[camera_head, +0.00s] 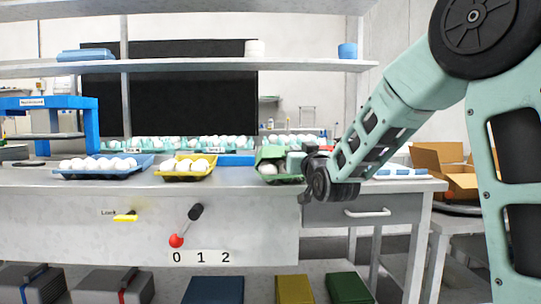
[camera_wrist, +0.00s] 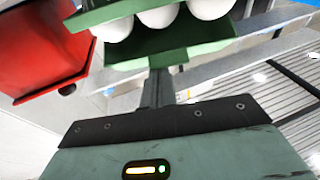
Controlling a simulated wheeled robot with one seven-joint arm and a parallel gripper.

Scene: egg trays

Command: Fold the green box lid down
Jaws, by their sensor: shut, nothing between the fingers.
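The green box (camera_head: 281,180) sits on the bench right of the yellow tray, with white eggs inside. A raised green panel (camera_head: 268,152) stands at its left, which looks like its lid, tilted up rather than lying over the eggs. In the wrist view the box's green flap (camera_wrist: 175,45) and edge show, with eggs between them; I cannot tell which part is the lid there. My gripper (camera_wrist: 160,75) is shut and empty, its fingers reaching up to the lower edge of the green flap. I cannot tell whether they touch it.
A yellow tray (camera_head: 187,175) and a blue tray (camera_head: 103,173), both with eggs, stand to the left. A shelf (camera_head: 200,66) hangs above. A lever with a red knob (camera_head: 176,240) is on the bench front. A cardboard box (camera_head: 440,158) stands at right.

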